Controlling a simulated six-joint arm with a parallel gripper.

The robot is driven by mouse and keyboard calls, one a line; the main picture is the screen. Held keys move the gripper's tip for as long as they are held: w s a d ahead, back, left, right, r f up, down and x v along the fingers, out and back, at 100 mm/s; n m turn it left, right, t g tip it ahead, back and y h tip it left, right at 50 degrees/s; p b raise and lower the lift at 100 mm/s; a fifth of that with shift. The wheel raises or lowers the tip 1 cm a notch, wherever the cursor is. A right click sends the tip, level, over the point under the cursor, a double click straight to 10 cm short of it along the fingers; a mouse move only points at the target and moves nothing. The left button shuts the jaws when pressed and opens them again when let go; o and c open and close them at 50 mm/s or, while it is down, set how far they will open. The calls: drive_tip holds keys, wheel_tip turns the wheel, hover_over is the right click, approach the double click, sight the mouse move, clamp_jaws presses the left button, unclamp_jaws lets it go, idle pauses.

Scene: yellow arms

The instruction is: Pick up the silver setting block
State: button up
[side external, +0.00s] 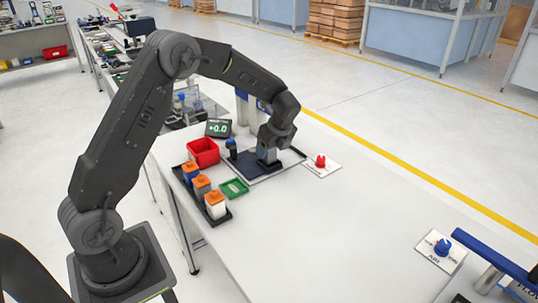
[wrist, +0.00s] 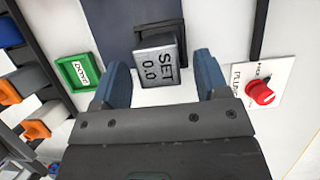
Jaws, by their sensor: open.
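The silver setting block (wrist: 158,64) is in the wrist view, with "SET 0.0" in dark letters on its face. It stands at the edge of a dark blue area of the plate (wrist: 118,28). My gripper (wrist: 161,72) is open, with one blue-grey finger to each side of the block. Gaps show between the fingers and the block, and I see no contact. In the side view my gripper (side external: 267,157) points down low over the dark plate (side external: 243,166). The block cannot be made out there behind the fingers.
A green tray (side external: 234,188), a red bin (side external: 203,152) and a black rack (side external: 222,219) of orange-topped containers stand to the left. A display (side external: 218,128) reads +0.0. A red knob (side external: 320,161) sits on a white card at right.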

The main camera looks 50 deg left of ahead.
sight(269, 152)
drive_tip(key=shift+x, duration=1.5)
drive_tip(key=shift+a, duration=0.1)
drive_tip(key=shift+c, duration=0.2)
drive_tip(key=shift+r, duration=0.1)
drive_tip(key=c, duration=1)
drive_tip(key=shift+c, duration=1)
drive_tip(key=shift+r, duration=0.1)
